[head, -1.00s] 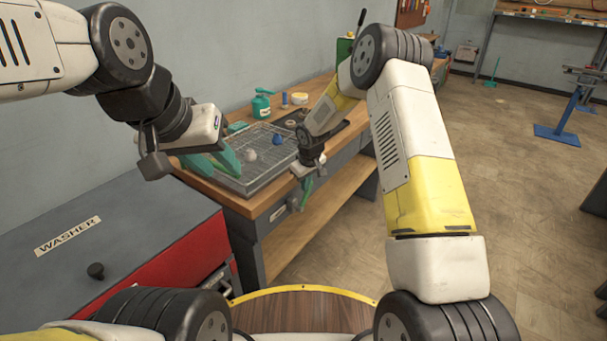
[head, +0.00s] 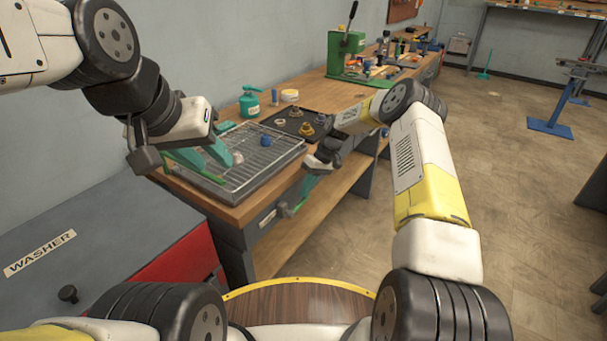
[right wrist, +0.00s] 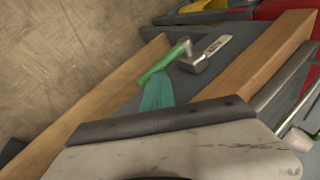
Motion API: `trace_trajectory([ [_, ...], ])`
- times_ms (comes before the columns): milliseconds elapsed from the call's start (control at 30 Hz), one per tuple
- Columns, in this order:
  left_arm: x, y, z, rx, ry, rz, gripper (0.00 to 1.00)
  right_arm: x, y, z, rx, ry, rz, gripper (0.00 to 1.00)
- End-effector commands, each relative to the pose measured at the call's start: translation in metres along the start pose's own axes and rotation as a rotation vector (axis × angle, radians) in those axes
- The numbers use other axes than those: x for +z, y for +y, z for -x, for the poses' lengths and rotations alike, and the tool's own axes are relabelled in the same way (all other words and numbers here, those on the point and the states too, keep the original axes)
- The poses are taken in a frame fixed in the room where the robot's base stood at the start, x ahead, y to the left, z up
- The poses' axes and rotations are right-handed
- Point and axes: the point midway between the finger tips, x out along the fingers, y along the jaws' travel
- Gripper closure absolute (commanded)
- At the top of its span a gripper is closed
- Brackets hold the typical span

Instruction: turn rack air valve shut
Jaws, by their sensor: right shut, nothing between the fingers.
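The rack air valve is on the bench's front face. Its bright green lever (right wrist: 165,62) joins a grey metal body (right wrist: 194,58) beside a small white label (right wrist: 218,45) in the right wrist view. The lever slants there; in the head view the valve (head: 284,211) is small and partly covered. My right gripper (head: 298,204) points down at it, teal fingers (right wrist: 157,96) together and empty. The fingertips overlap the lever's lower end in the wrist view; I cannot tell whether they touch.
The wire-rack tray (head: 262,178) sits on the wooden bench, holding a blue piece (head: 266,141). A dark tray with brass parts (head: 306,129), a teal can (head: 250,102) and a green press (head: 345,50) stand behind. The washer (head: 110,262) is front left.

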Motion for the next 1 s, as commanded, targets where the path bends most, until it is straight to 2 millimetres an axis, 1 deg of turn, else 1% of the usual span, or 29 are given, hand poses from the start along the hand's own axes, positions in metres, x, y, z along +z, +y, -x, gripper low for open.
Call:
trace_trajectory([
  [200,0.0000,0.0000,-0.0001,0.000,0.000,0.000,0.64,0.0003,0.0055,-0.0056,0.003,0.000,-0.001,1.00],
  [500,0.0000,0.0000,-0.0001,0.000,0.000,0.000,0.64,0.0002,0.0074,-0.0080,0.004,0.001,-0.001,1.00],
  [867,0.0000,0.0000,-0.0001,0.000,0.000,0.000,0.64,0.0003,0.0074,-0.0082,0.005,0.001,-0.001,1.00],
  [1000,0.0000,0.0000,-0.0001,0.000,0.000,0.000,0.64,-0.0017,0.0015,-0.0018,0.005,0.001,0.000,1.00],
])
